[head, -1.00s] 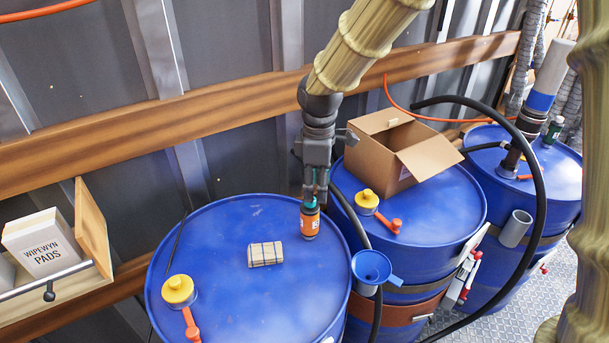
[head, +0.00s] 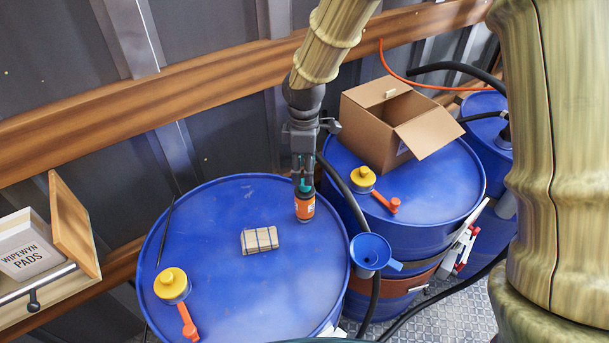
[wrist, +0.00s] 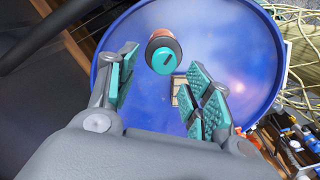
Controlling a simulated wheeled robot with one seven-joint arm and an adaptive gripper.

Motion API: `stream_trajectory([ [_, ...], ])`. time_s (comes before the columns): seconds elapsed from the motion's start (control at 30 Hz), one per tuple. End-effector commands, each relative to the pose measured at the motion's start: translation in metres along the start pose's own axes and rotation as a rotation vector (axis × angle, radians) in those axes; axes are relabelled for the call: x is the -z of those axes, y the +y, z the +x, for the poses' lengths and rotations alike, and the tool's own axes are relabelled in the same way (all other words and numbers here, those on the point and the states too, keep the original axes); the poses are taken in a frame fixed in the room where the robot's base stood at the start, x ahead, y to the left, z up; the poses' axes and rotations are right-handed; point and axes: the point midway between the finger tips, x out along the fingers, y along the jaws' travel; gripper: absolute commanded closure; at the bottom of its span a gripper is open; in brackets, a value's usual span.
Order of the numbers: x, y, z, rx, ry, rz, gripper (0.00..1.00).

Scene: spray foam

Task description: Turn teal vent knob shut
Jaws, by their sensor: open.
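The teal vent knob (wrist: 163,60) has a dark slot on its top and sits on a small canister with an orange label (head: 305,207). The canister stands upright on the left blue drum (head: 225,300), near its far right rim. My gripper (head: 304,180) points down just above the canister. In the wrist view my gripper (wrist: 160,75) is open, with teal pads on both sides of the knob and a gap around it. In the head view the fingers partly hide the knob, and I cannot tell whether they touch it.
A small tan block (head: 260,240) lies on the same drum, with a yellow-capped fitting and orange lever (head: 172,285) at its front left. A blue funnel (head: 370,250) hangs at the right rim. An open cardboard box (head: 395,125) stands on the drum behind.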

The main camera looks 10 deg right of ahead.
Motion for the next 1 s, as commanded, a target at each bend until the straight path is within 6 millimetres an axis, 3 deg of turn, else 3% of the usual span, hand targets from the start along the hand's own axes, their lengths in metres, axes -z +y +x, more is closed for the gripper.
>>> stream_trajectory([
  [0.4, -0.002, -0.001, 0.037, -0.001, 0.0, 0.002, 0.49],
  [0.8, -0.002, 0.0, 0.042, -0.001, 0.0, 0.002, 0.49],
  [1.0, -0.002, 0.0, 0.042, -0.001, 0.0, 0.002, 0.86],
])
